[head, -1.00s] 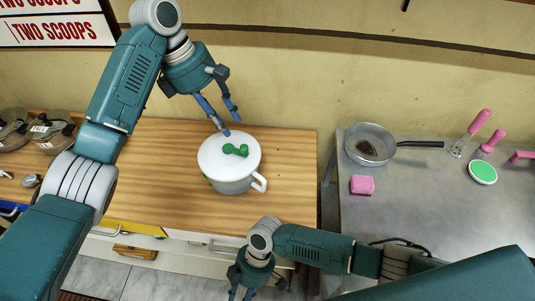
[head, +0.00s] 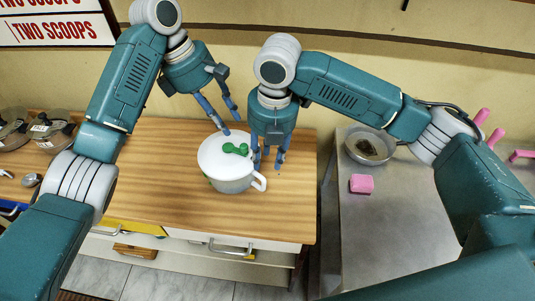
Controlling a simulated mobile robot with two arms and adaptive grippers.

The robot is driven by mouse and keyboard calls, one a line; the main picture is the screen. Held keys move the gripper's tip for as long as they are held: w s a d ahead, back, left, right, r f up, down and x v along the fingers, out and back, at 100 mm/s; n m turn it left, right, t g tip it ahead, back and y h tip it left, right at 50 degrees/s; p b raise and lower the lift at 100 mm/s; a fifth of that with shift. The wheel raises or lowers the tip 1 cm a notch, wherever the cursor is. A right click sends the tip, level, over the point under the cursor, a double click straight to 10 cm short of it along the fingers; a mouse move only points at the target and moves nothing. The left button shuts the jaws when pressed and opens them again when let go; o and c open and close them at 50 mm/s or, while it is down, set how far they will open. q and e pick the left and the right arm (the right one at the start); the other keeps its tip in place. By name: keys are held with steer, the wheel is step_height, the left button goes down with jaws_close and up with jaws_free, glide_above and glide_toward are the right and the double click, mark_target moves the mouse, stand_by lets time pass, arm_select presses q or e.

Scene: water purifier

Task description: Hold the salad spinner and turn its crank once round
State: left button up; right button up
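The salad spinner (head: 232,177) is a white pot with a white lid and a side handle at its right. It stands upright on the wooden counter. Its green crank (head: 236,149) lies on top of the lid. My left gripper (head: 229,119) is above the back edge of the lid, its fingers apart, with one fingertip at or near the rim; contact is unclear. My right gripper (head: 268,162) points down at the right side of the spinner, above or beside the handle. Its fingers are apart with nothing seen between them. Whether it touches the spinner is unclear.
Glass-lidded pots (head: 52,132) stand at the left of the wooden counter (head: 150,165). A metal table (head: 400,220) at the right holds a pink sponge (head: 361,184) and a strainer (head: 369,145). The counter left of the spinner is clear.

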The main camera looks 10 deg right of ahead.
steer(key=f, duration=1)
steer(key=shift+w+a+f, duration=0.3)
steer(key=shift+w, duration=0.05)
jaws_close()
stand_by(0.6)
